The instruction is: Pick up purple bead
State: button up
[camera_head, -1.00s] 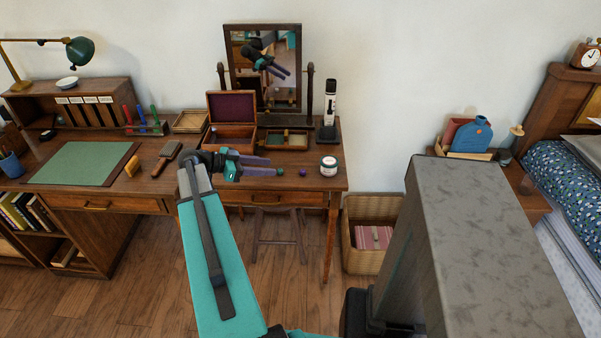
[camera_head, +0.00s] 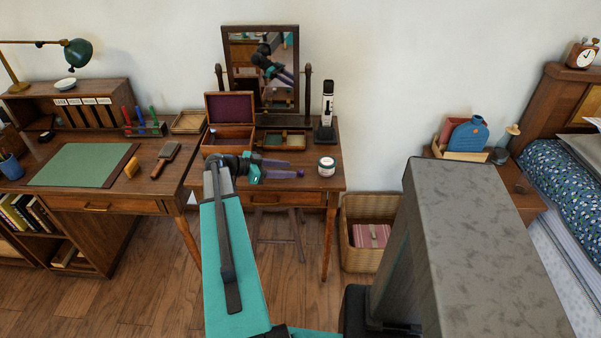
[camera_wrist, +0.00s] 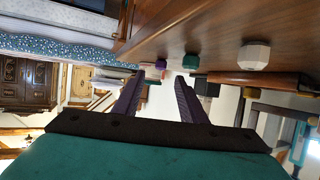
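The purple bead (camera_head: 300,173) is a small dark ball on the dressing table top, right by my fingertips in the head view. In the wrist view, the purple bead (camera_wrist: 161,63) shows between and just beyond the two fingers. My gripper (camera_wrist: 160,77) is open and empty, with purple fingers apart. In the head view my gripper (camera_head: 290,172) reaches low over the table, pointing right. I cannot tell the exact gap to the bead. A green bead (camera_wrist: 190,61) sits beside the purple one, near the right fingertip. A pale faceted object (camera_wrist: 254,55) lies further right.
A white jar (camera_head: 327,166) stands just right of the purple bead. Behind are an open wooden box (camera_head: 230,137), a small tray (camera_head: 281,140), a standing mirror (camera_head: 261,68) and a black-and-white device (camera_head: 326,112). The table's front edge is close to my gripper.

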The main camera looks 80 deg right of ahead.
aim_at(300, 171)
jog(key=shift+s, duration=0.1)
jog(key=shift+p+x, duration=1.1)
jog(key=shift+x, duration=1.4)
jog(key=shift+f, duration=0.2)
grip_shut()
